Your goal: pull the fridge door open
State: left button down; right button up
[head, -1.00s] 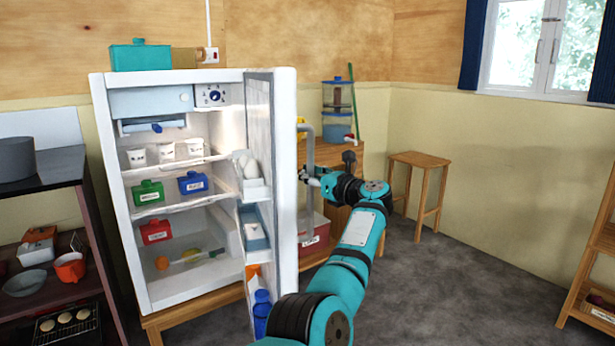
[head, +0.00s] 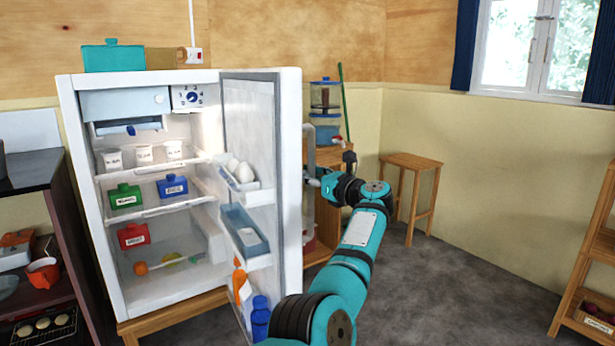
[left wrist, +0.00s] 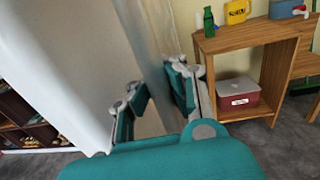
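The white fridge (head: 95,200) stands at the left with its door (head: 262,150) swung wide open, hinged on the right side of the cabinet. A grey vertical handle (head: 309,205) is on the door's outer face. My left gripper (head: 318,181) is at this handle, partly hidden by my own arm. In the left wrist view the handle (left wrist: 158,65) passes between the two fingers of my left gripper (left wrist: 157,80), which are closed around it. The door's white outer face (left wrist: 75,60) fills the left of that view. My right gripper is not in view.
Cups, small labelled boxes and food stand inside the fridge. A blue bottle (head: 261,318) sits low in the door rack. A wooden shelf (head: 332,158) is behind the door, with a stool (head: 411,164) beside it.

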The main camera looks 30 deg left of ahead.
pick_arm(q)
jog(key=c, duration=2)
grip_release()
jog(key=shift+w+d+f, duration=0.15)
jog(key=shift+d+f, duration=0.3)
jog(key=shift+d, duration=0.05)
jog(key=o, duration=0.6)
jog(key=shift+d+r, duration=0.35)
jog(key=shift+d, duration=0.2)
jog(key=shift+o, duration=1)
jog(key=shift+a, duration=0.1)
jog(key=v, duration=0.7)
jog(key=shift+a+r, duration=0.1)
jog(key=shift+a, duration=0.05)
jog(key=shift+c, duration=0.4)
